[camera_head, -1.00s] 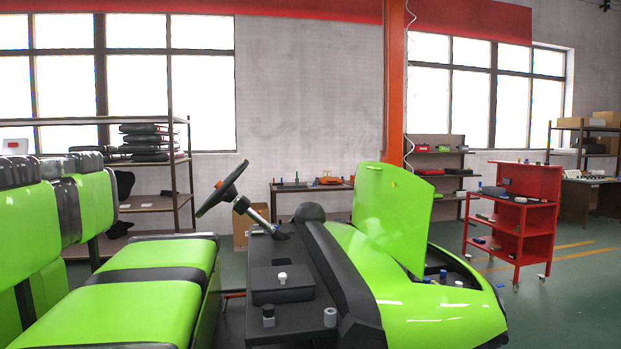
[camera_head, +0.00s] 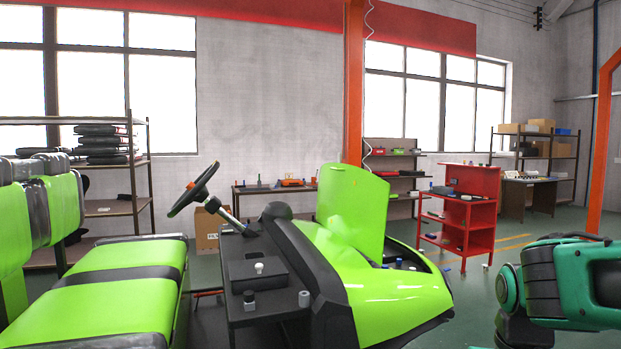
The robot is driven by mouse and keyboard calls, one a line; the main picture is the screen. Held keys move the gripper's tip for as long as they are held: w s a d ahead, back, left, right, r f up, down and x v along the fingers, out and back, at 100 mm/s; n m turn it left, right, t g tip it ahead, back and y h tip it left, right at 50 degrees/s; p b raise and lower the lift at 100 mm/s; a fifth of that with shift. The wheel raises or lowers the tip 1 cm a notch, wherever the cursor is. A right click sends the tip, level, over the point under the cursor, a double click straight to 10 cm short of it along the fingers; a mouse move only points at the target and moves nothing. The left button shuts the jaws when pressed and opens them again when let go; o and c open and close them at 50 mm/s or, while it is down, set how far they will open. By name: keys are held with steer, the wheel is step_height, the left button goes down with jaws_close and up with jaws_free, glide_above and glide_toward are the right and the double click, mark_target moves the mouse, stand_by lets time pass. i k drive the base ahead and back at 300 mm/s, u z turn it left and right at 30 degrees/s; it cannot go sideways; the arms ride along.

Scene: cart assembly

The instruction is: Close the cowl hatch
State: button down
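The cowl hatch (camera_head: 352,208) is a bright green panel on the front of the green cart. It stands raised, nearly upright, over an opening in the cowl (camera_head: 375,298). Several small fittings show in the opening (camera_head: 402,264) to the right of the hatch. Part of my green and black arm shows at the lower right, apart from the cart and to the right of the cowl. My gripper is not in the picture.
The steering wheel (camera_head: 193,189), dashboard (camera_head: 262,285) and green seats (camera_head: 124,309) lie left of the cowl. A red shelf cart (camera_head: 470,215) stands behind at the right. An orange post (camera_head: 604,145) rises at the far right. Open floor lies between cowl and arm.

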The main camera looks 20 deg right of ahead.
mark_target(352, 203)
steer(key=u, duration=0.1)
steer(key=i, duration=1)
steer(key=z, duration=0.05)
